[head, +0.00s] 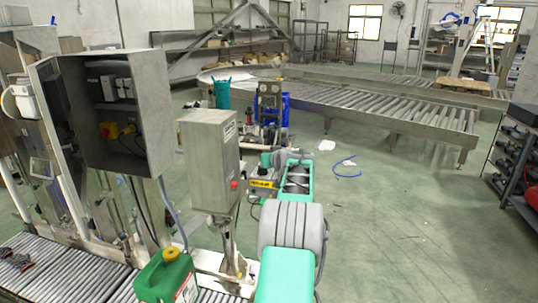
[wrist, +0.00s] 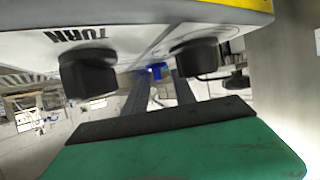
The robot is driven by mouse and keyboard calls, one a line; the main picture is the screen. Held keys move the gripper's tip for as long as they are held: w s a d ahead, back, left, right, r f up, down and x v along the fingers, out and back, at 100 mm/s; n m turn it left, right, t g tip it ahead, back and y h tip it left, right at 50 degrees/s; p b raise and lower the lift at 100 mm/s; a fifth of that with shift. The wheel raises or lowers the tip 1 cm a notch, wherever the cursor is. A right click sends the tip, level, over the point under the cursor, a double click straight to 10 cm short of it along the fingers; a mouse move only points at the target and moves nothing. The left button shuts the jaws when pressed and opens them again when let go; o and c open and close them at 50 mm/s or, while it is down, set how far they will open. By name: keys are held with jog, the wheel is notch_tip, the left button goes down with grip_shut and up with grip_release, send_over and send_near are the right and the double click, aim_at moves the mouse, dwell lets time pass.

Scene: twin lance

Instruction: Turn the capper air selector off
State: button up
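In the wrist view a pale panel (wrist: 120,42) with a yellow edge fills the top and carries dark lettering that seems to read "TURN". Two black knobs stick out of it, a left knob (wrist: 88,74) and a right knob (wrist: 195,58). I cannot tell which is the capper air selector, nor its setting. My gripper (wrist: 161,78) has its two dark fingers apart, between the knobs in the picture, with nothing seen held. Contact with either knob cannot be made out. In the head view a small yellow-labelled box (head: 262,184) sits left of my green arm; my fingers are not clear there.
A grey control box with a red button (head: 210,160) stands left of my arm. An open electrical cabinet (head: 115,110) is farther left. A green jug (head: 165,277) stands at the lower left. A roller conveyor (head: 400,108) lies behind; the floor (head: 410,220) at right is mostly clear.

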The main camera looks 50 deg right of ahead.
jog(key=shift+w+d+f, duration=0.25)
jog(key=shift+w+d, duration=0.1)
jog(key=shift+w, duration=0.05)
jog(key=shift+c, duration=0.3)
grip_shut()
